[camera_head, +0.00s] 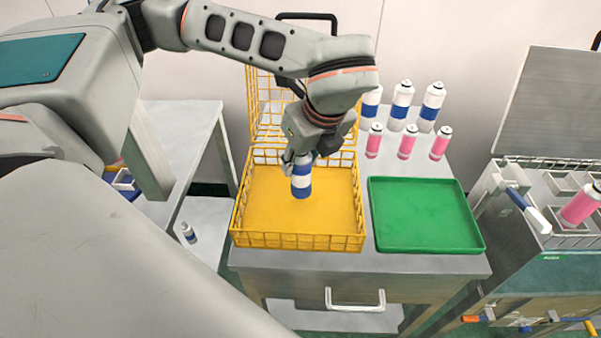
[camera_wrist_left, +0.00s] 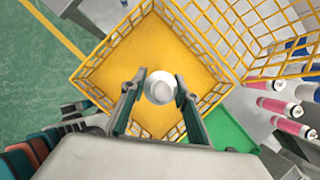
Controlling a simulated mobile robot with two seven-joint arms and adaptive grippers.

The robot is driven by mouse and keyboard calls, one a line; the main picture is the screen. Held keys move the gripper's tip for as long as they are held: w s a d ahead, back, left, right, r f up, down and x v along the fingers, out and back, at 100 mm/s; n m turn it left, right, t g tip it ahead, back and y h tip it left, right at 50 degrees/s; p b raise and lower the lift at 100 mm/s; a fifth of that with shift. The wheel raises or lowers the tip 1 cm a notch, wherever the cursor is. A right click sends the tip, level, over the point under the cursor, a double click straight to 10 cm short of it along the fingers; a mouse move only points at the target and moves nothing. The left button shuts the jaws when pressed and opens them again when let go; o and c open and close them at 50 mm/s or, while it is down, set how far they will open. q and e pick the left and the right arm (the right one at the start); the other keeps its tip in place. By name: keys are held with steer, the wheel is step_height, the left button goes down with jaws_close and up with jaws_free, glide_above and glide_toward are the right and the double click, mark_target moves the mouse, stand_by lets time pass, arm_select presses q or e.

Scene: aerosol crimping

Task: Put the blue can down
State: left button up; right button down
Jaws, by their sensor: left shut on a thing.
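The blue can (camera_head: 301,182), white with a blue band, is upright in my left gripper (camera_head: 304,158). The left gripper is shut on its upper part, over the yellow wire basket (camera_head: 299,242). In the left wrist view the can's white top (camera_wrist_left: 161,87) sits between the two fingers, with the yellow basket floor (camera_wrist_left: 185,45) below. I cannot tell whether the can's base touches the basket floor. The basket holds nothing else that I can see. My right gripper is in neither view.
A green tray (camera_head: 425,245), empty, lies right of the basket. Behind it stand several blue-banded white cans (camera_head: 402,100) and pink cans (camera_head: 407,142). A metal machine (camera_head: 556,225) with a pink can (camera_head: 580,204) is at the right.

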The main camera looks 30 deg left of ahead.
mark_target(301, 175)
arm_select(q)
steer(key=shift+f, duration=2.05)
steer(key=shift+f, duration=0.1)
steer(key=o, duration=1.2)
steer(key=v, duration=1.2)
steer(key=shift+b, duration=0.4)
steer(key=shift+s, duration=0.1)
